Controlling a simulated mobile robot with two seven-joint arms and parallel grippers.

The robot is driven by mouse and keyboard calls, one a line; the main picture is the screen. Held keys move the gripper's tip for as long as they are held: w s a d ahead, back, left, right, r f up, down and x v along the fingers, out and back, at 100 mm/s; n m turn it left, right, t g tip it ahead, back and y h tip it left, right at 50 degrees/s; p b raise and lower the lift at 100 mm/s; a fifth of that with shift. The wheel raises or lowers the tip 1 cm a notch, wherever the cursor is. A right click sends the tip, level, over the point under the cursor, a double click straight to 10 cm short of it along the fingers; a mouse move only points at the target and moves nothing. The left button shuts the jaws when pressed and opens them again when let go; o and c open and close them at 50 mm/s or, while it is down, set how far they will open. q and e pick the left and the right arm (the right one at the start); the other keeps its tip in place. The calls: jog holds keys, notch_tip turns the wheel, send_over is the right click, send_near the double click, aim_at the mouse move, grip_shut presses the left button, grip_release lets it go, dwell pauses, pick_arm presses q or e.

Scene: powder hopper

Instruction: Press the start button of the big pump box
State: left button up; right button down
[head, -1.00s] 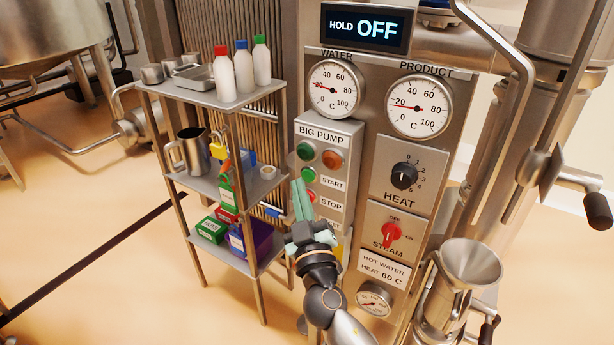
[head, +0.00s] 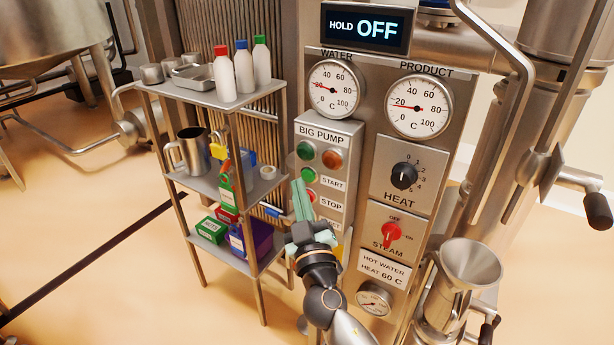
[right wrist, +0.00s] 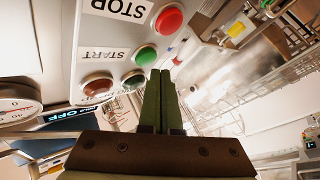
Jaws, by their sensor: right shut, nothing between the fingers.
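The big pump box (head: 345,142) is a grey panel with a green and an amber round light at its top. Its green start button (head: 308,174) sits left of the START label, above the red stop button. In the right wrist view the start button (right wrist: 145,55) shows between the red stop button (right wrist: 169,20) and the lights. My right gripper (head: 297,182) is shut and empty, its green fingers pointing up at the box's left edge. In the right wrist view its fingertips (right wrist: 159,73) appear close beside the start button; I cannot tell whether they touch. My left gripper is not in view.
A metal shelf rack (head: 215,97) with bottles, a jug and small boxes stands left of the box. The heat knob (head: 404,176), red steam knob (head: 391,235) and gauges are on the panel to the right. A steel funnel (head: 470,262) stands lower right.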

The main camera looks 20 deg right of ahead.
jog(key=shift+w+d, duration=0.1)
jog(key=shift+d, duration=0.05)
jog(key=shift+w+d, duration=0.2)
jog(key=shift+w+d+b, duration=0.25)
jog(key=shift+d+b, duration=0.1)
jog(key=shift+b, duration=0.05)
dwell(0.7)
jog(key=shift+a, duration=0.1)
jog(key=shift+s+a+b, duration=0.3)
jog(key=shift+s+a, duration=0.2)
jog(key=shift+a, duration=0.05)
jog(key=shift+s+a+f, duration=0.1)
